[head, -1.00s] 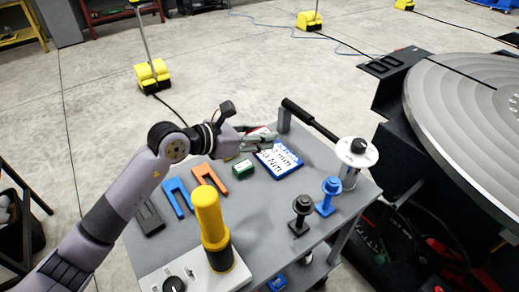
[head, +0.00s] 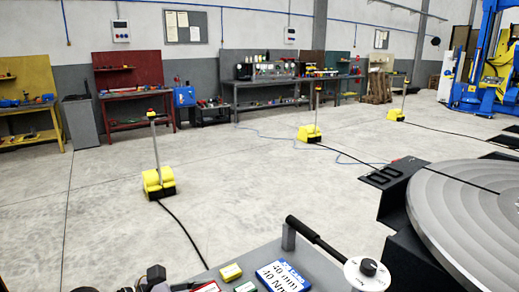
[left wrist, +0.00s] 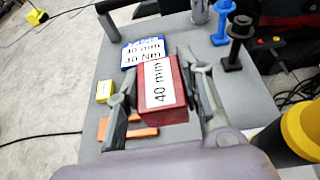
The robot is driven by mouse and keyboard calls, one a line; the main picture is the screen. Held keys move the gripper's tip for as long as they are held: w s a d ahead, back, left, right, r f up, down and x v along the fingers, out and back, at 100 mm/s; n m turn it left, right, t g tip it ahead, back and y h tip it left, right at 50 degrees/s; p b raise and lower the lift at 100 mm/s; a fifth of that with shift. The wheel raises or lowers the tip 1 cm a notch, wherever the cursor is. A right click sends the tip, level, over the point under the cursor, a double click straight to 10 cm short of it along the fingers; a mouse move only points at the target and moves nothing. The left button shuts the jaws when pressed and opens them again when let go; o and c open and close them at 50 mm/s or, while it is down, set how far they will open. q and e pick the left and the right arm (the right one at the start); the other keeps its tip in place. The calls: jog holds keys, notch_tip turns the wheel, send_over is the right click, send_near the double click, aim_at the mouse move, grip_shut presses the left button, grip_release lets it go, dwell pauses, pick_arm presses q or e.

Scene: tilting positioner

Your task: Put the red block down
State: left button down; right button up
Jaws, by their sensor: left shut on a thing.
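The red block (left wrist: 162,84), with a white "40 mm" label, sits between the two fingers of my left gripper (left wrist: 165,95) in the left wrist view. The gripper is shut on it. The block is over the grey table top (left wrist: 247,93); whether it touches the top I cannot tell. In the head view only a small part of the red block (head: 208,287) shows at the bottom edge, and most of my left arm is out of frame. My right gripper is in neither view.
Near the block are a yellow block (left wrist: 104,92), a blue-framed label plate (left wrist: 142,50) and orange parts (left wrist: 140,133). Blue (left wrist: 224,20) and black (left wrist: 237,40) posts and a yellow cylinder (left wrist: 302,130) stand right.

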pick_arm(q)
jog(key=s+a+f, duration=0.1)
jog(key=s+a, duration=0.7)
jog(key=shift+s+f, duration=0.3)
jog(key=shift+f, duration=0.1)
jog(key=shift+a, duration=0.1)
jog(key=shift+w+r, duration=0.1)
dwell(0.5)
jog(key=shift+s, duration=0.2)
